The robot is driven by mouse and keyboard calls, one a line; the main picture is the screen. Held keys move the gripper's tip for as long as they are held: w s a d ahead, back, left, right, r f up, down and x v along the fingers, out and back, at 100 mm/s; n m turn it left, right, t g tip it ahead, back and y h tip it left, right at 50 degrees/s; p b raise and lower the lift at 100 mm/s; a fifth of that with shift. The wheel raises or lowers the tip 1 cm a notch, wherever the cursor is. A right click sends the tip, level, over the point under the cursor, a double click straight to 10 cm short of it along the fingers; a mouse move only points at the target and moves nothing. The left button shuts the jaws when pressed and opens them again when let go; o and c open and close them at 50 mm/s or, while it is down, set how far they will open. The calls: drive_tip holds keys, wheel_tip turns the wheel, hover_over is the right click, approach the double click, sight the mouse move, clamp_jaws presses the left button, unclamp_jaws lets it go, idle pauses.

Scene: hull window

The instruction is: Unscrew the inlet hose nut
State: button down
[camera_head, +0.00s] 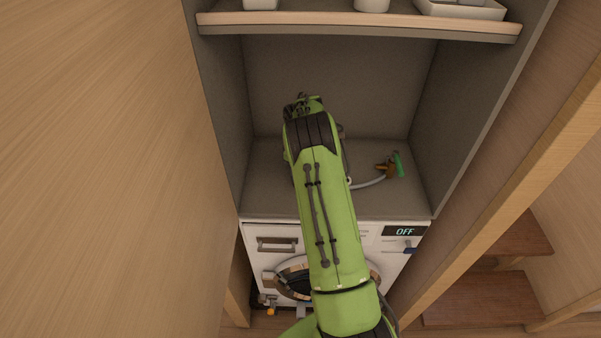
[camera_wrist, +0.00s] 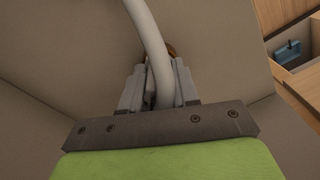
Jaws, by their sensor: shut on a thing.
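In the wrist view my gripper (camera_wrist: 158,78) has its two grey fingers close together on a small brass-coloured piece (camera_wrist: 172,50), likely the inlet hose nut, mostly hidden by the fingers and hose. The pale grey hose (camera_wrist: 150,30) curves down in front of the fingers. In the head view my green arm hides the gripper and the nut. The hose (camera_head: 370,183) shows right of my arm and runs to a brass valve with a green handle (camera_head: 398,163).
The white washing machine (camera_head: 285,231) stands below the grey recess, its display reading OFF. A wooden-edged shelf (camera_head: 360,27) with white items crosses above. Recess walls close in on both sides. Wooden steps (camera_head: 480,298) lie at lower right.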

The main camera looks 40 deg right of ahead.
drive_tip(key=c, duration=0.8)
unclamp_jaws()
drive_tip(key=shift+o, duration=0.2)
drive_tip(key=shift+r, duration=0.1)
wheel_tip(320, 180, up, 7)
drive_tip(key=p, duration=0.5)
drive_tip(key=shift+r, duration=0.1)
drive_tip(key=shift+f, duration=0.2)
